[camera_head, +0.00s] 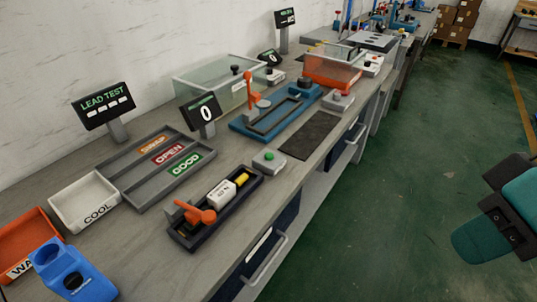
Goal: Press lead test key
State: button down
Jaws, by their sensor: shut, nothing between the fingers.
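A small grey box with a green push button (269,156) sits on the bench, near the front edge and behind a dark fixture. The dark fixture (186,238) has an orange clamp handle (200,214) and holds a white block (221,192) with a yellow part (242,179). A dark display headed LEAD TEST (104,104) stands at the back left and shows a row of white dashes. No key in view bears a lead test label that I can read. My teal and dark arm parts show at the right edge, off the bench; no gripper fingers are visible.
A grey tray (126,176) has lanes marked SWAP, OPEN and GOOD. A white COOL bin (70,208), an orange bin and a blue device stand at the left. A display reads 0 (202,108). Behind are a blue clamp fixture (240,126) and clear covers. The aisle floor is clear.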

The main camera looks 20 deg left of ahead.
aim_at(268, 156)
jog(key=k, duration=0.65)
jog(key=z, duration=0.45)
jog(key=i, duration=1.45)
jog(key=u, duration=0.85)
jog(key=i, duration=0.7)
jog(key=u, duration=0.8)
